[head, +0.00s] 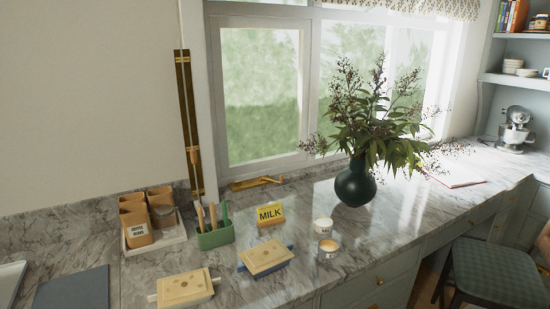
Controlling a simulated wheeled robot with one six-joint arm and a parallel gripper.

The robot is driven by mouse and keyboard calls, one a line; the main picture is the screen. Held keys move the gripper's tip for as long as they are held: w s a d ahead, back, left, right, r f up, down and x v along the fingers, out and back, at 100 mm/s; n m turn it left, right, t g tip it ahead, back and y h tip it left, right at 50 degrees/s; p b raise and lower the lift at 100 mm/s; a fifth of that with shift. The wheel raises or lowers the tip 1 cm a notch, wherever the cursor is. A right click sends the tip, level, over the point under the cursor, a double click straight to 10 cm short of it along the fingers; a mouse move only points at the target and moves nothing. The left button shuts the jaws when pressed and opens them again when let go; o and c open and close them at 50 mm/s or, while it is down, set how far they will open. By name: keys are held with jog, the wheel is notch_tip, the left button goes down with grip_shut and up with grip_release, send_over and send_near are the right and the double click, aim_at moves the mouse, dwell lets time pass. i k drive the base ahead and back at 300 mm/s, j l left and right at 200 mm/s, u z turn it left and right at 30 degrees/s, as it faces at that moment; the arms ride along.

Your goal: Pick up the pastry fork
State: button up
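I cannot make out a pastry fork in the head view. A green holder (215,240) stands on the marble counter with several upright handles (212,215) in it, some wooden and one green. What those handles belong to is hidden inside the holder. My gripper is not in the head view.
Left of the holder, a white tray (168,241) carries several tan canisters. A yellow MILK sign (270,214), two small tubs (323,226) (328,249) and a dark vase (355,185) stand right. Counter beyond the vase is mostly clear.

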aim_at(212, 208)
jog(key=i+j+u, duration=0.1)
jog(key=i+u, duration=0.15)
jog(key=i, duration=0.25)
jog(key=i+u, duration=0.3)
jog(key=i, duration=0.2)
